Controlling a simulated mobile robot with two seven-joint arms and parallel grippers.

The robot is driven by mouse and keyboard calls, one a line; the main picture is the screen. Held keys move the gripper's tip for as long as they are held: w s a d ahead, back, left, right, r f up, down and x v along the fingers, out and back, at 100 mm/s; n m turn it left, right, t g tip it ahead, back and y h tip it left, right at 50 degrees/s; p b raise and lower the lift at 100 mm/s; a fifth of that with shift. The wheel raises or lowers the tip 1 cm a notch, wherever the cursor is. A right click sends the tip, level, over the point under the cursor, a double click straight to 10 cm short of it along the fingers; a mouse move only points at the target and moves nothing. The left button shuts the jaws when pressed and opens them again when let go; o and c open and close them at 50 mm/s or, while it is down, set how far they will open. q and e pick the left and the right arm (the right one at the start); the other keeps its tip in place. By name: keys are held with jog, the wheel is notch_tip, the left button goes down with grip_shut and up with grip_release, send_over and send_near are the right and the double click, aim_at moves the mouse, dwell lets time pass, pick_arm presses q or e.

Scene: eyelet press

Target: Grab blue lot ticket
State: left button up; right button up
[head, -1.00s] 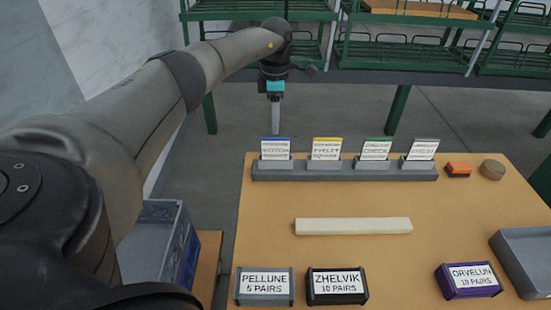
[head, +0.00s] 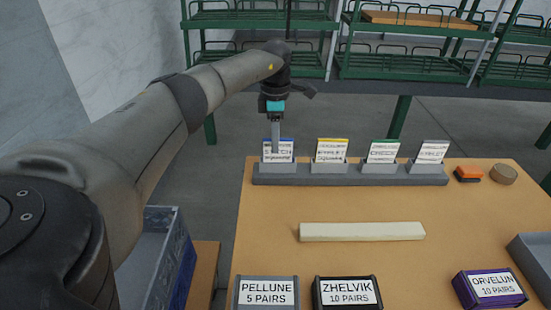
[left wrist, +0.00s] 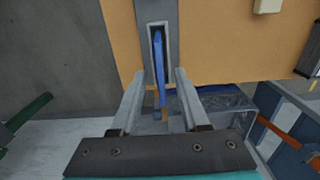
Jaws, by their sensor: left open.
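The blue lot ticket (head: 286,151), a white card with a blue top edge, stands upright in the leftmost slot of a grey holder (head: 350,180). My left gripper (head: 275,152) points straight down at this ticket, and its finger covers part of the card. In the left wrist view the blue ticket (left wrist: 158,60) shows edge-on in its slot, between the lines of the two fingers. The left gripper (left wrist: 156,72) is open there, with a gap on both sides of the ticket. My right gripper is not in view.
Tickets with yellow (head: 332,150), green (head: 383,151) and white (head: 432,152) tops fill the other slots. A cream bar (head: 362,231) lies in front. Labelled boxes (head: 267,292) line the near edge. An orange block (head: 468,174) and round disc (head: 503,174) sit at right.

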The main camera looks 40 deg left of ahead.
pick_arm(q)
jog(key=shift+f, duration=0.4)
jog(key=shift+f, duration=0.1)
grip_shut()
